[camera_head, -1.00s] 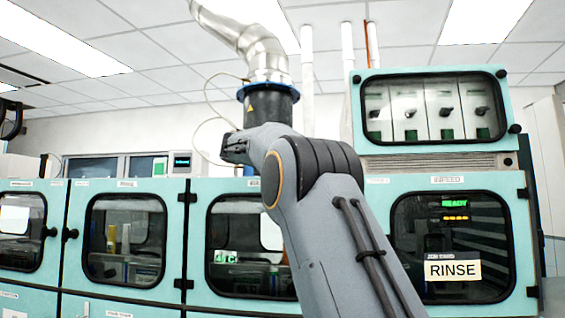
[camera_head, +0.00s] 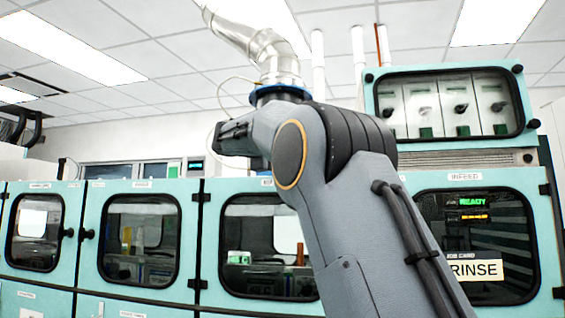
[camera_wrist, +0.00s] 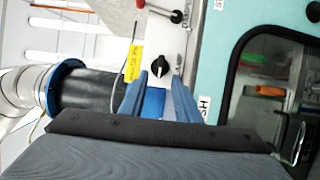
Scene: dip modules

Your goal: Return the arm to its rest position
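My arm (camera_head: 340,200) rises through the middle of the head view, bent at a high elbow. Its wrist end points away to the left, in front of the black duct collar. In the wrist view my gripper (camera_wrist: 159,77) shows two blue fingers standing apart with a gap between them. A blue surface shows in the gap; I cannot tell what it belongs to. No held object is visible. The fingertips are not clear in the head view.
Teal cabinets with dark windows (camera_head: 138,238) line the back. The infeed cabinet (camera_head: 475,245) has a lit READY display and a RINSE card (camera_head: 476,269). A silver duct (camera_head: 262,48) rises behind my wrist. In the wrist view a yellow tag (camera_wrist: 132,63) hangs near a black knob (camera_wrist: 160,66).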

